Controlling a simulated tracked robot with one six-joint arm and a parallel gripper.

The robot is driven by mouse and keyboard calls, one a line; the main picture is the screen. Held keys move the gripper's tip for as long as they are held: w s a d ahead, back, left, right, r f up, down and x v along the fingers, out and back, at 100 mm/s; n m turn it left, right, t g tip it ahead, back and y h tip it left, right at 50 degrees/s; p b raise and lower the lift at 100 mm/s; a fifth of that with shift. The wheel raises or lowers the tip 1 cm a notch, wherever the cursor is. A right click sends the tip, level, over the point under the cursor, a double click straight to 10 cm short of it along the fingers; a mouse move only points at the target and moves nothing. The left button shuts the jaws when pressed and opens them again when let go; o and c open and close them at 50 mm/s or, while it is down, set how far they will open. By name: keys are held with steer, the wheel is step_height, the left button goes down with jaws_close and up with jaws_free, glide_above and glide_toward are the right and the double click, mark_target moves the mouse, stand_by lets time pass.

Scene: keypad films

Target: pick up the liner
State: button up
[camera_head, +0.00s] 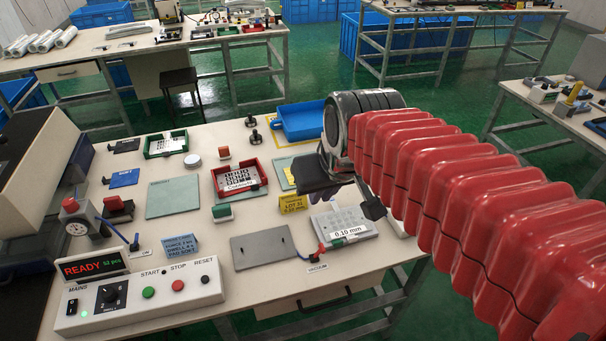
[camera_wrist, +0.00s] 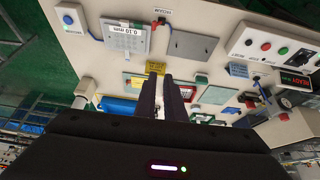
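No part is clearly marked as the liner, and I cannot tell which sheet it is. A pale green sheet (camera_head: 173,197) lies flat on the bench; it also shows in the wrist view (camera_wrist: 218,95). Another pale green sheet with a yellow patch (camera_head: 284,172) lies behind the yellow lot sign (camera_head: 293,203), partly hidden by my gripper. A keypad film sits in a red tray (camera_head: 262,187). A grey plate labelled 0.10 mm (camera_head: 352,220) lies at the front right. My gripper (camera_head: 341,196) is above the bench's right side, its dark fingers (camera_wrist: 160,70) apart with nothing visible between them.
A plain grey plate (camera_head: 264,248) lies near the vacuum label. A control box (camera_head: 140,298) with a READY display (camera_head: 91,266) stands front left. A blue bin (camera_head: 301,121) and a green tray (camera_head: 166,144) are at the back. Small blocks and signs stand between.

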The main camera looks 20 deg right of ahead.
steer(key=w+d+f, duration=0.4)
steer(key=w, duration=0.6)
steer(key=w+d+f, duration=0.5)
steer(key=w, duration=0.4)
steer(key=w+d+f+g, duration=0.1)
steer(key=w+d+f, duration=0.3)
steer(key=w, duration=0.6)
steer(key=shift+w+d+f, duration=0.3)
steer(key=shift+w+d, duration=0.05)
steer(key=shift+d, duration=0.1)
steer(key=x, duration=0.8)
steer(key=shift+w+f, duration=0.2)
steer(key=shift+f, duration=0.05)
steer(key=shift+f, duration=0.1)
steer(key=shift+w+x, duration=0.2)
steer(key=shift+x, duration=2.3)
